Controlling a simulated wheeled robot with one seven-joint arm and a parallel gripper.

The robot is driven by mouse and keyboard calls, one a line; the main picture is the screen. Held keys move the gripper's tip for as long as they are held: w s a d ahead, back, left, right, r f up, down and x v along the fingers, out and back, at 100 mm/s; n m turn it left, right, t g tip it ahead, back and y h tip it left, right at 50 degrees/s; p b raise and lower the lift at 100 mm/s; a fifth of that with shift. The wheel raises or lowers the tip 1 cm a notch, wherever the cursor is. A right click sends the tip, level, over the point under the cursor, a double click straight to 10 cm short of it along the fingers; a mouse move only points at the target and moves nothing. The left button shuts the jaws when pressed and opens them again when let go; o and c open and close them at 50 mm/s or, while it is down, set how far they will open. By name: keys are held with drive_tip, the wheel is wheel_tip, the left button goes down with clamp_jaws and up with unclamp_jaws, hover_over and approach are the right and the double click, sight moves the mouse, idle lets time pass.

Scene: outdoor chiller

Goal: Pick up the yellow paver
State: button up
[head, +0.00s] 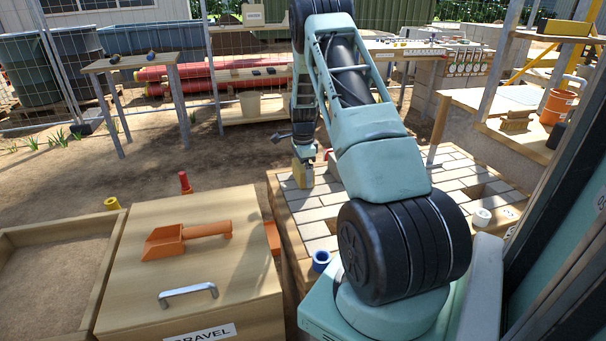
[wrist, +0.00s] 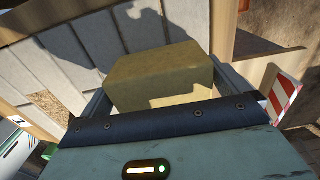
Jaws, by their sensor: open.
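The yellow paver (head: 303,173) stands upright at the left rear part of the paved bed in the head view, just below my gripper (head: 304,152). In the wrist view the yellow paver (wrist: 160,72) fills the space ahead of the dark palm edge. My gripper (wrist: 158,88) is open, with one finger to each side of the paver. I cannot tell whether either finger touches it. The paver's lower part is hidden in the wrist view, and my arm covers the middle of the bed in the head view.
The paved bed (head: 312,214) has grey pavers with open gaps. A gravel box (head: 235,285) with an orange scoop (head: 185,238) is at front left. A red-and-white striped board (wrist: 284,98) is close to the right finger. Another yellow block (head: 567,28) sits on the right shelf.

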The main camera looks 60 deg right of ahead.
drive_tip(key=shift+c, duration=0.3)
drive_tip(key=c, duration=1)
drive_tip(key=shift+c, duration=0.2)
drive_tip(key=shift+r, duration=0.15)
wheel_tip(320, 180, up, 10)
drive_tip(key=shift+f+p, duration=0.1)
drive_tip(key=shift+p, duration=0.35)
